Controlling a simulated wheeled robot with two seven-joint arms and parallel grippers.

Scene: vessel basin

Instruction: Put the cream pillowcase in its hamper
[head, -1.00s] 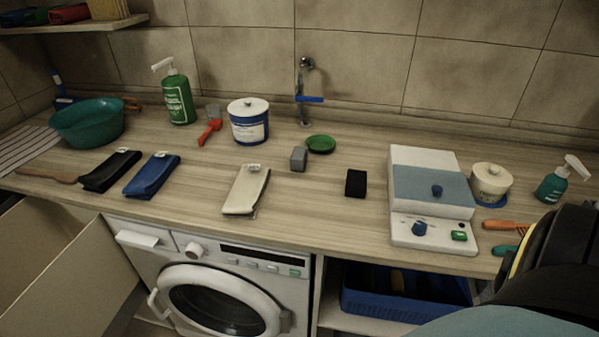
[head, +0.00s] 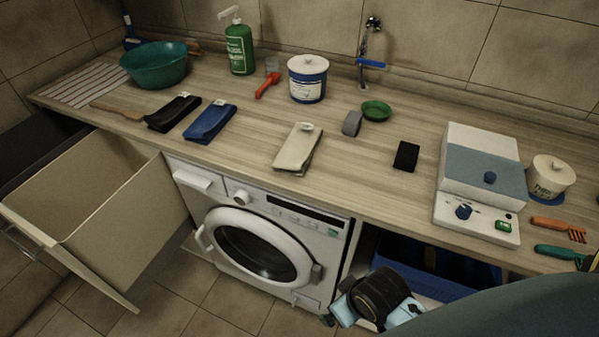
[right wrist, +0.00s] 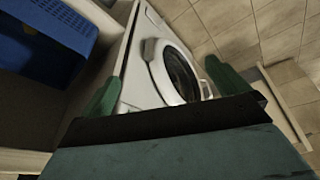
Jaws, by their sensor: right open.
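The cream pillowcase (head: 298,148) lies folded on the counter above the washing machine, with a small pale tag on top. A cream-walled pull-out hamper (head: 118,215) stands open at the left, below the counter. Its inside looks empty where I can see it. My right gripper (right wrist: 164,84) is open and empty, its green fingers apart in the right wrist view. In the head view it is low in front of the washing machine and lower shelf, well below the pillowcase. My left gripper is out of view.
A black folded cloth (head: 173,113) and a blue one (head: 210,122) lie left of the pillowcase. The washing machine (head: 262,235) is under the counter, beside a blue crate (head: 440,262). A white appliance (head: 482,180) stands at the right. A dark bin (head: 35,150) is behind the hamper.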

